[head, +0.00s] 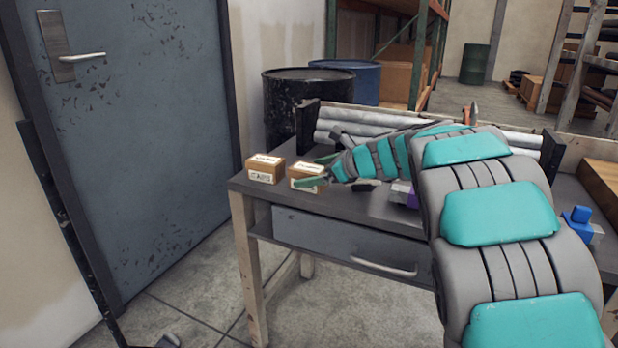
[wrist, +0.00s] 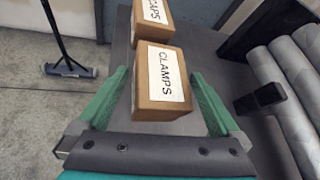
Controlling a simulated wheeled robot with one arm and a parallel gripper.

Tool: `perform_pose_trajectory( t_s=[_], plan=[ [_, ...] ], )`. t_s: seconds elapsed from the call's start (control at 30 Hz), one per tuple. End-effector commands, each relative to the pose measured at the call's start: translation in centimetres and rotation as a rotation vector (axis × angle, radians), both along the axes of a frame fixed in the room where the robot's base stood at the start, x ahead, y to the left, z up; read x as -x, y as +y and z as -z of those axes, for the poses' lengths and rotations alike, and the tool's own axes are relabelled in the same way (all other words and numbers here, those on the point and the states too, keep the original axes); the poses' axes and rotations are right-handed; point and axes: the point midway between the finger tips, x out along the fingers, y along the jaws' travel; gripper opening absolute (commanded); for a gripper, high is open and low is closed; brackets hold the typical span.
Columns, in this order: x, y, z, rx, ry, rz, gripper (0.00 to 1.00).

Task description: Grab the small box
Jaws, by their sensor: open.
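Two small brown boxes with white labels stand on the grey workbench (head: 334,210). The nearer one to my gripper, labelled CLAMPS (wrist: 162,82), shows in the head view as the right-hand box (head: 306,175). The other box, labelled CAPS (wrist: 153,18), is the left-hand box in the head view (head: 265,169). My gripper (wrist: 162,98), with green fingers, is open. In the wrist view its fingers lie on either side of the near end of the CLAMPS box, with gaps visible. In the head view my gripper (head: 322,170) reaches the CLAMPS box from the right.
Grey pipes (head: 352,117) lie in a rack along the back of the bench, and also show in the wrist view (wrist: 282,95). A blue-handled item (head: 580,220) is at the right. A broom (wrist: 68,62) stands on the floor. Barrels (head: 285,105) stand behind the bench.

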Motion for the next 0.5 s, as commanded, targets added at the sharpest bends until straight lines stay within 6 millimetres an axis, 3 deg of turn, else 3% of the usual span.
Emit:
perform_pose_trajectory(
  t_s=[0.2, 0.5],
  plan=[
    [-0.03, 0.07, 0.02, 0.000, 0.000, 0.000, 1.00],
    [-0.02, 0.06, 0.04, 0.000, 0.001, -0.001, 0.67]
  ],
)
